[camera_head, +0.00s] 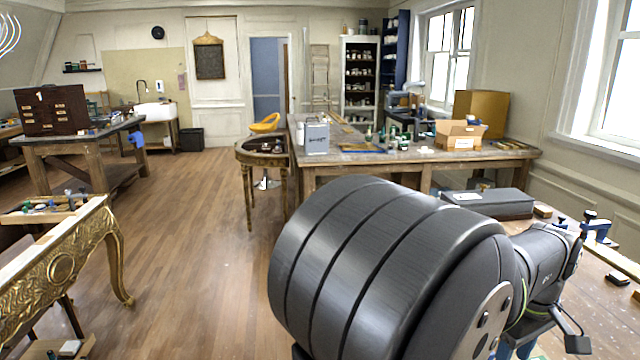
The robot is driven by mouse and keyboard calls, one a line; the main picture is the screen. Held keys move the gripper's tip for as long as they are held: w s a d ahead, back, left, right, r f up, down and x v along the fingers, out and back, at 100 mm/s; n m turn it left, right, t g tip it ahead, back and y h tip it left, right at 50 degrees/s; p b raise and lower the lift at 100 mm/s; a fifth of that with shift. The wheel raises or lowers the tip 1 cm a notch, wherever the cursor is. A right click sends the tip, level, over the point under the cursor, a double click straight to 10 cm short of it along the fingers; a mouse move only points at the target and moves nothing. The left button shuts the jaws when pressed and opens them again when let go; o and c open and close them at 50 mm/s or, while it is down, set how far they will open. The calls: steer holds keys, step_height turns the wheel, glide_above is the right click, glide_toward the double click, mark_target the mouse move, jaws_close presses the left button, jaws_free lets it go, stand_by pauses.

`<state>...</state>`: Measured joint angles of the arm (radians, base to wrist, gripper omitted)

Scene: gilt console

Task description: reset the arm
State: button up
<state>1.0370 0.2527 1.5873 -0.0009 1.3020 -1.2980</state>
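My arm (400,270) fills the lower middle and right of the head view. Its large dark grey ribbed joint is close to the camera, and a slimmer grey section (545,265) runs to the right over a workbench. Small dark parts show under that section at the bottom edge and may belong to my gripper. The arm covers most of that area, so I cannot make out both fingertips, whether they are open, or whether they hold anything.
A workbench (600,300) under my arm carries a grey case (488,203), a blue clamp (596,228) and small blocks. A gilt console (62,268) stands at left. A long bench behind holds a metal can (316,137) and cardboard box (461,135). The wooden floor (190,230) is clear.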

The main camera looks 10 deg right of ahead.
step_height(320, 180, down, 8)
steer(key=shift+f, duration=0.1)
steer(key=shift+w+f, duration=0.1)
steer(key=shift+f, duration=0.05)
steer(key=shift+w, duration=0.15)
stand_by(0.3)
